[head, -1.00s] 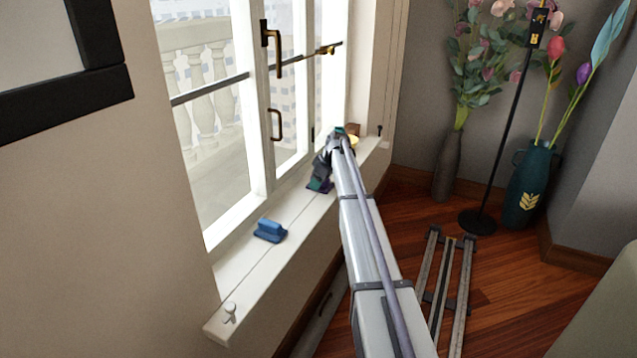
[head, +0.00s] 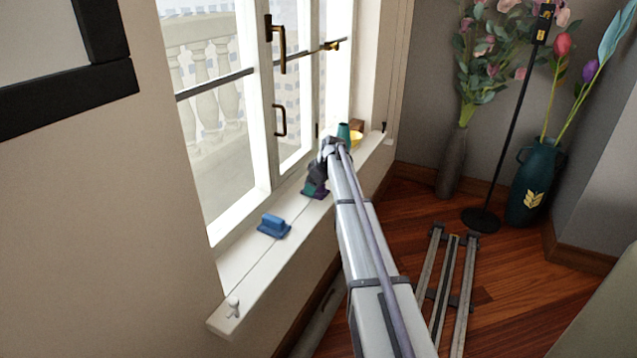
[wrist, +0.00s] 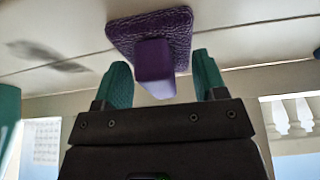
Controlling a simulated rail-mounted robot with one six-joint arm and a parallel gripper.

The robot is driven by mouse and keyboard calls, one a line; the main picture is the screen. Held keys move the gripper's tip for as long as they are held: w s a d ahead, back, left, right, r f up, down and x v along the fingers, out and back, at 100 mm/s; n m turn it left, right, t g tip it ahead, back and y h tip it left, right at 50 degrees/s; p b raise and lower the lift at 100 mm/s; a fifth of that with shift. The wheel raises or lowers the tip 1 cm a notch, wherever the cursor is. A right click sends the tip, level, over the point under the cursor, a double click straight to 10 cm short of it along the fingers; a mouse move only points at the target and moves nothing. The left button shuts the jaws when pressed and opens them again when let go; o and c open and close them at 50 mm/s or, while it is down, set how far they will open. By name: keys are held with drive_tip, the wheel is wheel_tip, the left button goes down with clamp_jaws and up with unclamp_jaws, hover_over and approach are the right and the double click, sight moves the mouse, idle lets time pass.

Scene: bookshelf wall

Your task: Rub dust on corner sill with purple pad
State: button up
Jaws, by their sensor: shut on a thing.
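The purple pad (wrist: 170,30) lies on the white sill with its block handle between the teal fingers of my gripper (wrist: 165,78). My gripper is shut on the handle. In the head view my gripper (head: 314,186) is low over the sill (head: 258,262), and a sliver of the pad (head: 315,196) shows beneath it. A dark grey dust smear (wrist: 45,57) lies on the sill to the left of the pad in the wrist view, apart from it. My arm hides part of the sill in the head view.
A blue pad (head: 273,226) sits on the sill's near part, and a white knob (head: 233,307) at its near end. A teal cup (head: 343,133), yellow bowl (head: 355,140) and brown block (head: 357,126) stand at the far corner. The window (head: 225,130) borders the sill.

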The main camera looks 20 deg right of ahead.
sight(301, 204)
drive_tip(key=shift+s+a, duration=1.3)
drive_tip(key=shift+a, duration=0.25)
drive_tip(key=shift+s+a, duration=1.1)
drive_tip(key=shift+a, duration=0.15)
drive_tip(key=shift+s+a+r, duration=0.1)
drive_tip(key=shift+s+a, duration=1.05)
drive_tip(key=shift+a, duration=0.25)
drive_tip(key=shift+s+a, duration=1.15)
drive_tip(key=shift+a, duration=0.25)
wheel_tip(301, 204, up, 6)
drive_tip(key=p, duration=0.6)
wheel_tip(301, 204, up, 3)
drive_tip(key=p, duration=0.3)
